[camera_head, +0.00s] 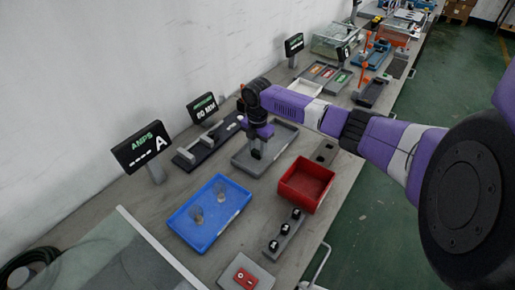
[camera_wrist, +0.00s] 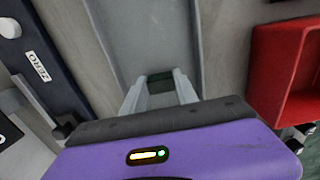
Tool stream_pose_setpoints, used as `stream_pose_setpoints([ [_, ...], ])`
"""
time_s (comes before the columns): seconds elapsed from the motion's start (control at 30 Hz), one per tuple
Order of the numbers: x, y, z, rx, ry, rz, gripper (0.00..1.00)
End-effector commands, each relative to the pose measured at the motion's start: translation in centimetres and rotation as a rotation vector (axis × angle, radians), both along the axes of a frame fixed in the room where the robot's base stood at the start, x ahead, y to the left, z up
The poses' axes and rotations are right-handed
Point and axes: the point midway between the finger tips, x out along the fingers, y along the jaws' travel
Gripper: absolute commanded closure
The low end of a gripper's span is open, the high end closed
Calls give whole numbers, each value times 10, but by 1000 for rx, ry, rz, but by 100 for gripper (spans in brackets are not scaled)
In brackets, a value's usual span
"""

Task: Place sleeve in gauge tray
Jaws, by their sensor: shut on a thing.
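My gripper (camera_head: 257,153) points down over the grey tray (camera_head: 283,135), which looks like the gauge tray. In the wrist view the two pale fingers of my gripper (camera_wrist: 160,92) are shut on a small dark greenish piece, the sleeve (camera_wrist: 160,84). Most of the sleeve is hidden by the fingers and the purple gripper body. The tray floor (camera_wrist: 150,35) lies beneath, and the part of it in view looks bare. I cannot tell whether the sleeve touches the floor.
A red bin (camera_head: 307,184) stands right of the tray. A blue tray (camera_head: 210,213) with two clear pieces lies in front. A dark gauge fixture (camera_head: 208,146) lies to the left, with display screens (camera_head: 202,108) behind it. A block with black pieces (camera_head: 287,232) is near the table edge.

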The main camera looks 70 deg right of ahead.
Motion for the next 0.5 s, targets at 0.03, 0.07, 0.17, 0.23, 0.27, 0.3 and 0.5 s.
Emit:
stream_pose_setpoints([
  [0.03,0,0,0,0,0,0,100],
  [0.07,0,0,0,0,0,0,100],
  [0.17,0,0,0,0,0,0,100],
  [0.23,0,0,-1,1,0,0,100],
  [0.27,0,0,-2,1,0,0,100],
  [0.3,0,0,-4,1,0,0,100],
  [0.5,0,0,-3,0,0,0,43],
])
